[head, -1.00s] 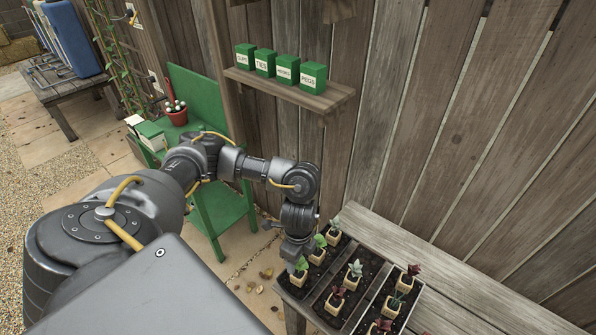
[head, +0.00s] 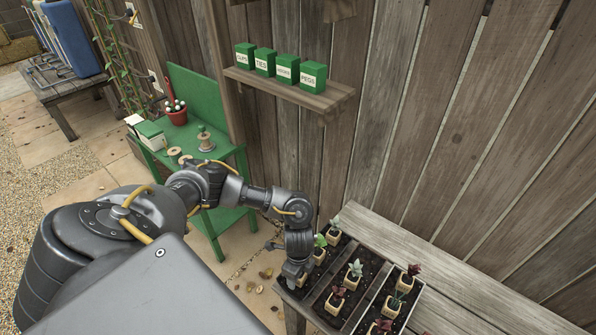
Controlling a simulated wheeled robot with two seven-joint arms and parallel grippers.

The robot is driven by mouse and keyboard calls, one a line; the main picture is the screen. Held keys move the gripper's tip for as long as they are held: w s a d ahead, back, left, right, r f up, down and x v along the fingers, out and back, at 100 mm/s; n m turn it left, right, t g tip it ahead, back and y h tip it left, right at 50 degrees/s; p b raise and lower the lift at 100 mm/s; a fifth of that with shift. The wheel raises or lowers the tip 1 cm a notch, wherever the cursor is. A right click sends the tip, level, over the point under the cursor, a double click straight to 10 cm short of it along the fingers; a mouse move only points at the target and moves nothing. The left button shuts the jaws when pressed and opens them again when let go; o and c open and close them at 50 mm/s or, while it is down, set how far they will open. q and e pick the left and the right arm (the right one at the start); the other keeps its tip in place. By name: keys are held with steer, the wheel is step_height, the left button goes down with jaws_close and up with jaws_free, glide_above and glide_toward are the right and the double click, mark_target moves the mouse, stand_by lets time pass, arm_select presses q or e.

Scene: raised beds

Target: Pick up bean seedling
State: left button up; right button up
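Several seedlings in small tan pots stand in a dark, soil-filled tray (head: 317,299) with dividers. Two in the left row show: a bright green-leaved seedling (head: 320,241) and, behind it, a paler green one (head: 335,222). The bright green one looks most like a bean seedling, but no label shows. My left gripper (head: 291,280) is low over the near left corner of the tray, in front of the bright green seedling. Its fingers are mostly hidden, so I cannot tell whether it is open or what lies between them. My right gripper is not in view.
Pale (head: 355,268) and dark red (head: 338,293) seedlings stand close by in the tray's other rows. The tray is on a wooden bench (head: 440,270) against a plank fence. A green stand (head: 217,219) and a shelf with green boxes (head: 313,77) are behind my arm.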

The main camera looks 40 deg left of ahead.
arm_select(q)
steer(key=shift+f, duration=0.45)
steer(key=shift+c, duration=0.2)
steer(key=c, duration=1)
steer(key=shift+c, duration=0.2)
steer(key=shift+r, duration=0.15)
